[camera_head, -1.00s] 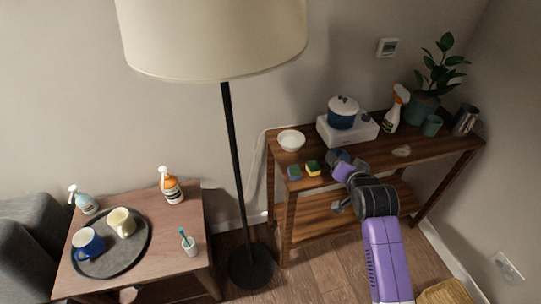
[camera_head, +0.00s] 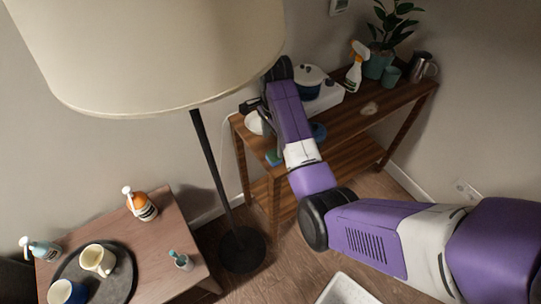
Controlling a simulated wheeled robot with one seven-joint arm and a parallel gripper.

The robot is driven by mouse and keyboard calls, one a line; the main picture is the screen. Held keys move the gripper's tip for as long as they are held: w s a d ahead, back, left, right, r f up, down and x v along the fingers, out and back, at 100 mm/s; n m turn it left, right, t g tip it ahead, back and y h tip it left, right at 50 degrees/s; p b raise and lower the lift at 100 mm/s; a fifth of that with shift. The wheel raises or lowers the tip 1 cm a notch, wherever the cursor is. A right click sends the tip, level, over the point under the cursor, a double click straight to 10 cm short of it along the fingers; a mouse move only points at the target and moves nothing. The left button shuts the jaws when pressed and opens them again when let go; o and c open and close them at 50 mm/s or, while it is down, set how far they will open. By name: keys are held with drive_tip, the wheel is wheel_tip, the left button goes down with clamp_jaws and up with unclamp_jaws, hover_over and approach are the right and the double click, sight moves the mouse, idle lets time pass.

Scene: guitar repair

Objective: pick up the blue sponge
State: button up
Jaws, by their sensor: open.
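The blue sponge (camera_head: 273,158), blue with a green layer, lies at the near left end of the wooden console table (camera_head: 352,125). It is partly hidden by my arm. My gripper (camera_head: 252,105) is open, a dark shape above the table's left end, close to the white bowl (camera_head: 254,123). It is up and to the left of the sponge in the picture and apart from it. My forearm hides much of the gripper and the table area beside the sponge, so the fingertips are hard to make out.
A floor lamp (camera_head: 215,175) stands close left. A side table (camera_head: 165,225) holds mugs and bottles.

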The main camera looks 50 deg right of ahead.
sight(274, 155)
wheel_tip(274, 155, down, 8)
drive_tip(key=shift+s+r+p, duration=0.1)
drive_tip(key=shift+r+p, duration=0.15)
drive_tip(key=shift+p, duration=0.3)
drive_tip(key=shift+c, duration=0.4)
drive_tip(key=c, duration=1.4)
drive_tip(key=shift+o, duration=0.2)
